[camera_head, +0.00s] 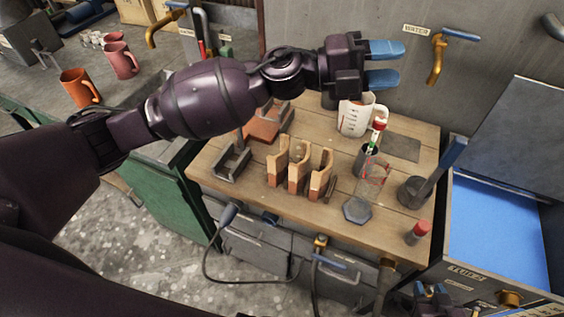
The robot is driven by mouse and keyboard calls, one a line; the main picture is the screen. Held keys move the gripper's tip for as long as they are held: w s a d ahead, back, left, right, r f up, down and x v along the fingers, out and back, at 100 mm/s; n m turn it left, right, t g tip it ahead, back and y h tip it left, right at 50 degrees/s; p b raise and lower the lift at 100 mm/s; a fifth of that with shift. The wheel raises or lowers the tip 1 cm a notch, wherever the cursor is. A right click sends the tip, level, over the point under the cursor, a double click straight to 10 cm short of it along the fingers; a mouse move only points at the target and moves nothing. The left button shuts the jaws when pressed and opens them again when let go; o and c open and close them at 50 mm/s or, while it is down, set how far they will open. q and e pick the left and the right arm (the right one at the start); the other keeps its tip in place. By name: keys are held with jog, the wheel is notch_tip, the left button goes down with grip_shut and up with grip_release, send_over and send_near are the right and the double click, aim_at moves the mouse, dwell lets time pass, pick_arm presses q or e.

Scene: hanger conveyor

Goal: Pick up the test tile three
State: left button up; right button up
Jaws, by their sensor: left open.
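Three upright tan-and-brown tiles stand in a row on the wooden worktop: a left one (277,163), a middle one (298,170) and a right one (320,175). I see no readable number on them, so I cannot tell which is test tile three. My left gripper (385,65) is open and empty, its blue fingers pointing right. It is above the back of the worktop, up and right of the tiles in the picture and apart from them. My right gripper (432,291) shows only small blue tips at the bottom edge, below the worktop's front.
Behind the tiles stand a white measuring jug (353,118) and a dark cup with brushes (366,160). A wire stand (371,180), a grey hexagon (357,210), a dark pot (412,193) and a red-capped bottle (417,233) are to their right. A grey bracket (233,164) is left.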

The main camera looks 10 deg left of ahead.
pick_arm(q)
notch_tip(320, 180, down, 4)
jog(key=s+m+g+y, duration=0.2)
jog(key=m+g+y, duration=0.2)
jog(key=m+y, duration=0.1)
jog(key=n+t+y, duration=0.1)
jog(key=n+y, duration=0.1)
jog(key=y, duration=1.3)
send_over(285, 148)
notch_tip(285, 148, down, 14)
jog(key=shift+s+a+f, duration=0.1)
jog(key=shift+s+a, duration=0.05)
notch_tip(285, 148, down, 5)
jog(key=shift+r, duration=0.1)
jog(key=shift+f+p, duration=0.4)
jog(key=shift+f, duration=2.5)
pick_arm(e)
jog(key=shift+w+a+r, duration=0.15)
jog(key=shift+w+r, duration=0.4)
jog(key=shift+r, duration=0.25)
pick_arm(q)
jog(key=shift+d, duration=0.2)
jog(key=shift+c, duration=0.2)
